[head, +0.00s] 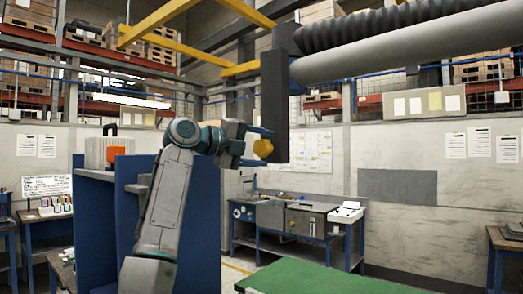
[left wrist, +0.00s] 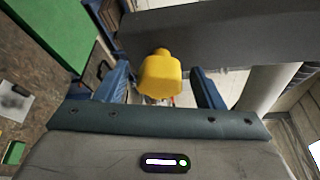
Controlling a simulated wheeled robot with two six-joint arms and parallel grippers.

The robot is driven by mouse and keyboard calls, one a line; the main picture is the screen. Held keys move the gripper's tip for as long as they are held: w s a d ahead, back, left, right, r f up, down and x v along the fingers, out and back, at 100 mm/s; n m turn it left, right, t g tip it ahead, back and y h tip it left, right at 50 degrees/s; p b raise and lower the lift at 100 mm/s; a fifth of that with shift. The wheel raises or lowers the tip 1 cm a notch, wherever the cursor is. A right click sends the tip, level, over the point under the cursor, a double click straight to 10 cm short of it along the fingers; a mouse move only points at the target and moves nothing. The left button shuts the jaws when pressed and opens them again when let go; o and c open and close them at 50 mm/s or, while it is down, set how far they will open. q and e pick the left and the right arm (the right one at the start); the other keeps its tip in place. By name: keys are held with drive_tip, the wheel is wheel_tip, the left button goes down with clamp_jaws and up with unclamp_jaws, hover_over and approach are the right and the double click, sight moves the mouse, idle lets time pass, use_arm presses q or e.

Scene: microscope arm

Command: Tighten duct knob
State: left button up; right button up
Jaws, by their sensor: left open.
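The yellow duct knob (head: 263,148) sits against the side of the dark vertical duct post (head: 274,95). My left gripper (head: 265,147) comes in from the left and is open, with its two blue fingers above and below the knob. In the left wrist view the knob (left wrist: 160,76) lies between the two open fingers, with a visible gap on each side. The dark post (left wrist: 215,35) fills the area beyond the knob. My right gripper is in neither view.
A grey duct pipe (head: 400,45) and a black ribbed hose (head: 400,25) run right from the post top. Blue cabinets (head: 200,215) stand around my left arm. A green tabletop (head: 315,278) is at lower right, and a workbench (head: 300,215) stands behind.

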use_arm(q)
drive_tip(key=b+v, duration=0.4)
drive_tip(key=v, duration=0.6)
drive_tip(key=shift+a, duration=0.1)
